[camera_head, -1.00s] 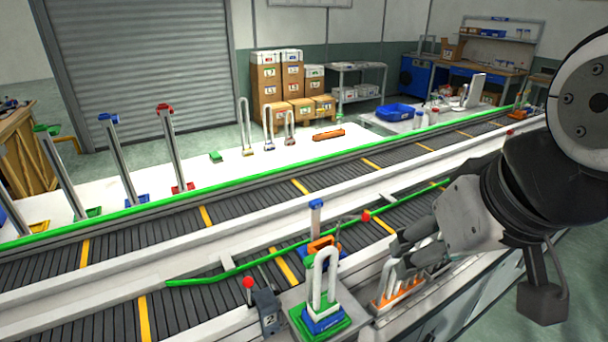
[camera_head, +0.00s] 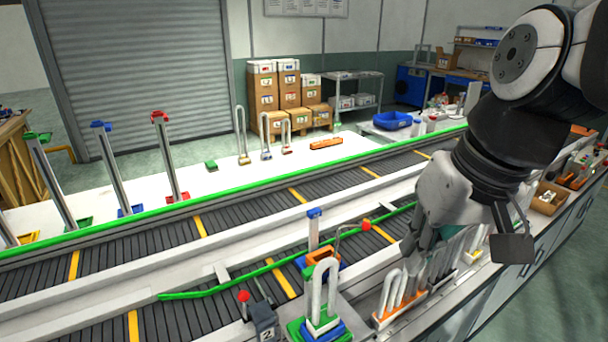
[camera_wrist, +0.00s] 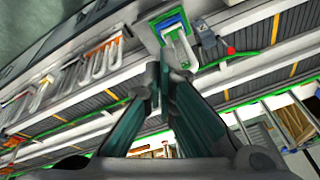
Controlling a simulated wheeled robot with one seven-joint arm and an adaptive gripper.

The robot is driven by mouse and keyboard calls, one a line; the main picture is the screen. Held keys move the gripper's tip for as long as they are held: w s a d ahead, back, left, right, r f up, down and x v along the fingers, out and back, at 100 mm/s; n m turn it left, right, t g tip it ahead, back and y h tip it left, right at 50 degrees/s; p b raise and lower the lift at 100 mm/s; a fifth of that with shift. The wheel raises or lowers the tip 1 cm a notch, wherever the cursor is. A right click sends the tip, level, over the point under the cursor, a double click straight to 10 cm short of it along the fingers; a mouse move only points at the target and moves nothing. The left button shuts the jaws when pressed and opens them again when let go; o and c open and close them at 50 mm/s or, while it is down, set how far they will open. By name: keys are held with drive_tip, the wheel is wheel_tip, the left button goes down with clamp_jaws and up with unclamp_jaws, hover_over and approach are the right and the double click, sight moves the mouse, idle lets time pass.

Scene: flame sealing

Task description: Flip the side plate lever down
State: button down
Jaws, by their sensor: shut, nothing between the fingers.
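A lever with a red ball knob (camera_head: 366,225) and a bent metal rod stands beside the green side rail (camera_head: 290,264) of the near conveyor. A second red knob (camera_head: 243,296) stands upright on a dark box marked 2 (camera_head: 264,328); that knob also shows in the wrist view (camera_wrist: 231,51). I cannot tell from the frames which one is the side plate lever. My gripper (camera_head: 411,250) is shut and empty, to the right of and below the first red knob and apart from it. Its dark fingers (camera_wrist: 168,72) point toward the white looped piece in the wrist view.
A white looped piece (camera_head: 321,288) on a green and blue base stands close to the box. White looped tubes (camera_head: 399,291) on an orange base stand just below my gripper. A blue-topped post (camera_head: 314,232) rises near the rail. The conveyor belt is mostly bare at left.

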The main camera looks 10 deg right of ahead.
drive_tip(key=w+d+f+m+g+y+b, duration=0.1)
drive_tip(key=w+d+f+y+b, duration=0.3)
drive_tip(key=w, duration=0.6)
drive_tip(key=w+d+f+m+g+y+b, duration=0.1)
drive_tip(key=w+d+f+y+b, duration=0.25)
drive_tip(key=w, duration=0.55)
drive_tip(key=w+d+f+t+y+b, duration=0.1)
drive_tip(key=w+d+f+t+y, duration=0.2)
drive_tip(key=d+f, duration=0.3)
drive_tip(key=w+d+f+m+t+y+b, duration=0.1)
drive_tip(key=w+d+f+y, duration=0.3)
drive_tip(key=d, duration=0.6)
wheel_tip(320, 180, down, 3)
drive_tip(key=w+t, duration=0.1)
drive_tip(key=w, duration=0.1)
drive_tip(key=shift+w+r+t, duration=0.15)
drive_tip(key=shift+w+t, duration=0.15)
drive_tip(key=shift+t, duration=0.1)
drive_tip(key=s+a+p+x, duration=0.1)
drive_tip(key=s+p+x, duration=0.1)
drive_tip(key=x, duration=1)
drive_tip(key=shift+a+f, duration=0.25)
drive_tip(key=shift+a, duration=0.1)
